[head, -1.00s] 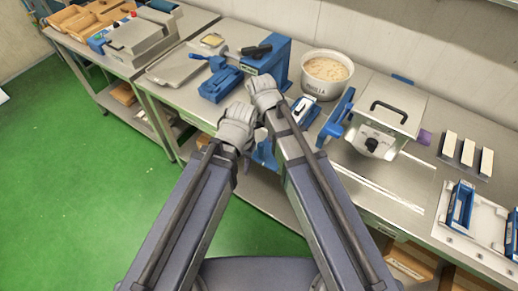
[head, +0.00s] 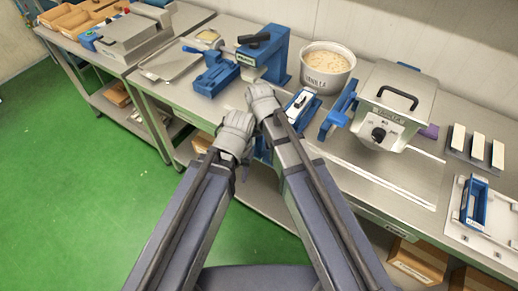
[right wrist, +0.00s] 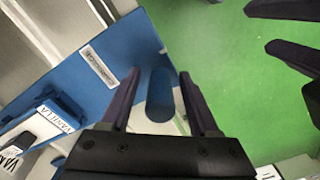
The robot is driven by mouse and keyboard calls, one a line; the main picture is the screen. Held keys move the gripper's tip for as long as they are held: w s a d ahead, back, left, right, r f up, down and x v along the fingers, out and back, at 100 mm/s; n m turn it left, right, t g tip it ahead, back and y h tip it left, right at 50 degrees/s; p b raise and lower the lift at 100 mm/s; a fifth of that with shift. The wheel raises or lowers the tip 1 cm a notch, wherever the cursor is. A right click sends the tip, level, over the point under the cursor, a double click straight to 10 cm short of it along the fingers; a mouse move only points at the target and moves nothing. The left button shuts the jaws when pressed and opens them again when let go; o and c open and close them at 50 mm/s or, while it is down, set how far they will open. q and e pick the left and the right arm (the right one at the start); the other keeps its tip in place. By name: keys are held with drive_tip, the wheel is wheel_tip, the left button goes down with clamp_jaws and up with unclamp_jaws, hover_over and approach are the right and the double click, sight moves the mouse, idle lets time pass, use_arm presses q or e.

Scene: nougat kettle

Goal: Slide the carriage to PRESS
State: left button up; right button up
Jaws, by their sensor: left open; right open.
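The carriage is a blue plate with a label reading CARRIAGE (right wrist: 98,67) in the right wrist view. A blue round handle (right wrist: 160,96) stands out from it, between the fingers of my right gripper (right wrist: 160,88), which is open and around the handle without closing on it. In the head view my right gripper (head: 262,98) is at the bench's front edge, its fingers hidden by the hand. A blue press-like machine (head: 264,52) stands behind it; its label is too small to read. My left gripper (head: 236,135) is lower and nearer, its open fingers showing in the right wrist view (right wrist: 285,35).
White blocks (head: 477,150) sit far right. Green floor lies in front.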

clamp_jaws()
idle(0.5)
idle(0.9)
